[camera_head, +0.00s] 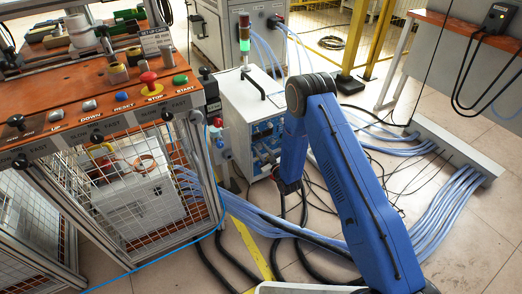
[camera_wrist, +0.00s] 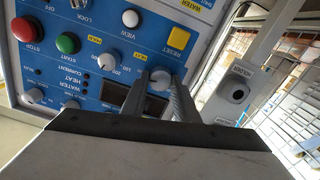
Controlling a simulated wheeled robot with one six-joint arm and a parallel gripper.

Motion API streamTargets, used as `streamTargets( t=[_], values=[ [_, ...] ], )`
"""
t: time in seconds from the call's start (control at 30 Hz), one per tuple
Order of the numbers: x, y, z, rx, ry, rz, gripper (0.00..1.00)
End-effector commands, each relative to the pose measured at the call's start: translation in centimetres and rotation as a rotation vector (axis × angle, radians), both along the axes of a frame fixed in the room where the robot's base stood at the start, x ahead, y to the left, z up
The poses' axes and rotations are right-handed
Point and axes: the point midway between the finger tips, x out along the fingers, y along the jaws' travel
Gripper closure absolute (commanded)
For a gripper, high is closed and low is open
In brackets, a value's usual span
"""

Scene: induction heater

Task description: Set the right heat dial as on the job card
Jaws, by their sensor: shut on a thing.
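In the wrist view my gripper (camera_wrist: 160,88) has its two fingers on either side of a round grey dial (camera_wrist: 158,79) on the blue control panel (camera_wrist: 75,40), and is shut on it. Another grey dial (camera_wrist: 108,50) with a number scale sits up and left of it. In the head view my arm reaches down to the grey heater cabinet (camera_head: 238,105), and the fingertips are hidden. A small white card (camera_head: 156,39) stands on the orange bench; its print is too small to read.
In the wrist view, a yellow button (camera_wrist: 178,39) is close above the held dial. A grey holder (camera_wrist: 236,90) stands right of the panel. In the head view, blue hoses (camera_head: 305,229) and cables cross the floor, and a caged bench (camera_head: 130,190) stands at left.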

Motion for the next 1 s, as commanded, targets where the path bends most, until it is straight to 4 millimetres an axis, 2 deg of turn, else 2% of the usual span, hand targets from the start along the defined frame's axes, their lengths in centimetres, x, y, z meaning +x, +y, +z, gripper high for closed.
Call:
streamTargets(
  t=[0.27,1.0],
  values=[
    [-0.08,0.05,-0.06,-0.151,-0.101,0.001,0.95],
    [-0.23,0.19,-0.27,-0.733,-0.493,0.002,0.95]
  ],
)
